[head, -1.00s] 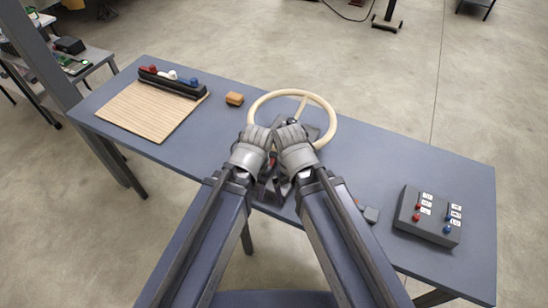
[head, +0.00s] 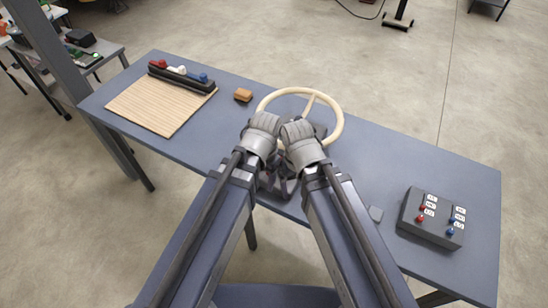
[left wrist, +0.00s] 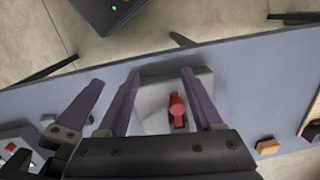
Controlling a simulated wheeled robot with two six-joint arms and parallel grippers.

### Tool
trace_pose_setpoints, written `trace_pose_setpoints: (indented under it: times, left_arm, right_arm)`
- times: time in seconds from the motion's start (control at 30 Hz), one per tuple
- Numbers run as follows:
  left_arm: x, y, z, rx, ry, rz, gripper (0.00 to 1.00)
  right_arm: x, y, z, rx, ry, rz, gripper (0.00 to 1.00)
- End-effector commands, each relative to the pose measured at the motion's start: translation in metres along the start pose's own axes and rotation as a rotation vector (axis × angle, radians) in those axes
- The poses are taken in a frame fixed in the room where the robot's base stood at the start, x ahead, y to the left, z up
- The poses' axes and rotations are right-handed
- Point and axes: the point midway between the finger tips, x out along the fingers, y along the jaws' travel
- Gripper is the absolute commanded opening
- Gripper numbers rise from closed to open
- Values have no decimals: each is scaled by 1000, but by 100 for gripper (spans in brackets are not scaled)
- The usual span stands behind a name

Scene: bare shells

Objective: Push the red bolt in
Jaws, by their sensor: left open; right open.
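A dark bar at the table's far left carries a red knob (head: 161,64), a white knob (head: 180,70) and a blue knob (head: 203,77). Its red knob may be the red bolt; I cannot tell for sure. My left gripper (head: 266,180) and right gripper (head: 287,188) are close together near the table's front middle, well right of that bar, fingers mostly hidden by my wrists and arms. In the left wrist view my left gripper (left wrist: 159,76) is open, with a red-handled fitting (left wrist: 177,108) on a pale plate (left wrist: 151,100) showing between its fingers.
A cream wheel (head: 337,125) stands just behind my wrists. An orange-brown block (head: 243,95) and a slatted wooden board (head: 155,106) lie left. A switch box (head: 431,218) with red and blue levers sits right. The table between wheel and switch box is mostly clear.

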Motion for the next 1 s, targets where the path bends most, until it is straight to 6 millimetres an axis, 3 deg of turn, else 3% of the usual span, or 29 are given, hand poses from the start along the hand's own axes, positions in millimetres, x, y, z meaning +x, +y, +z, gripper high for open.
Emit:
trace_pose_setpoints:
  times: [0.03, 0.1, 0.33, 0.5, 0.73, 1.0]
  left_arm:
    - [-14, -7, -18, 91, 8, 8, 67]
    - [-23, -13, -33, 228, 22, 19, 67]
    - [-42, -26, -69, 578, 64, 35, 67]
    - [-44, -30, -77, 679, 76, 36, 67]
    - [-41, -29, -77, 688, 77, 36, 67]
    - [-21, -28, -78, 686, 77, 36, 67]
  right_arm:
    - [-14, 1, 1, 0, 0, 0, 100]
    - [-22, 2, 1, 1, 0, 0, 100]
    - [-39, 4, 2, 2, 0, 0, 100]
    - [-42, 4, 2, 2, 0, -1, 100]
    - [-38, 4, 2, 1, 0, 0, 100]
    - [-18, 2, 1, -1, 0, 0, 100]
